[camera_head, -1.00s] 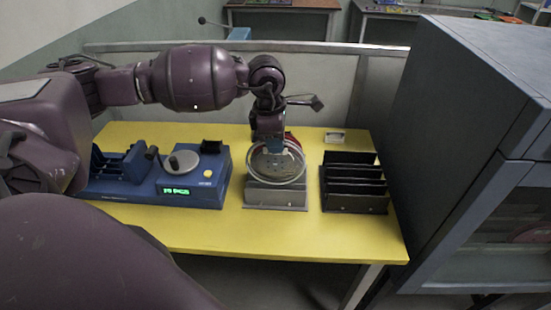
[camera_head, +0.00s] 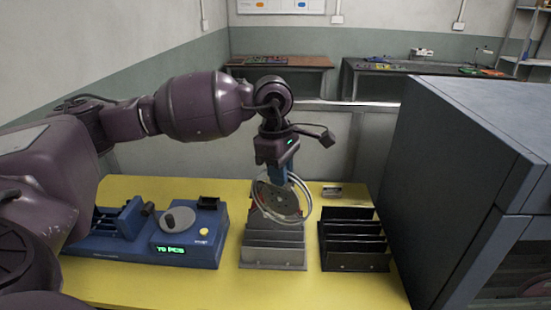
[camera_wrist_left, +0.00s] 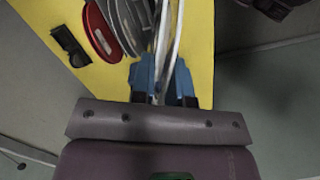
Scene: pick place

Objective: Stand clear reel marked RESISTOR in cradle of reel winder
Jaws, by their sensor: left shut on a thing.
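My left gripper (camera_head: 280,178) is shut on the rim of a clear reel (camera_head: 309,203), gripping it from above. The reel is upright and turned at an angle, over the grey stepped rack (camera_head: 273,257); I cannot tell whether it touches the rack. In the left wrist view the clear reel (camera_wrist_left: 174,40) shows edge-on between the blue fingers (camera_wrist_left: 162,72). No marking on it is readable. The blue reel winder (camera_head: 186,252) stands left of the rack, with its slotted blue cradle (camera_head: 119,224) at its left end. My right gripper is not in view.
A black slotted rack (camera_head: 353,246) stands right of the grey rack. A red reel (camera_wrist_left: 99,31) and a grey one are beside the held reel in the wrist view. A small dark box (camera_head: 332,191) lies behind. A big grey cabinet (camera_head: 455,170) bounds the right. Yellow table shows in front.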

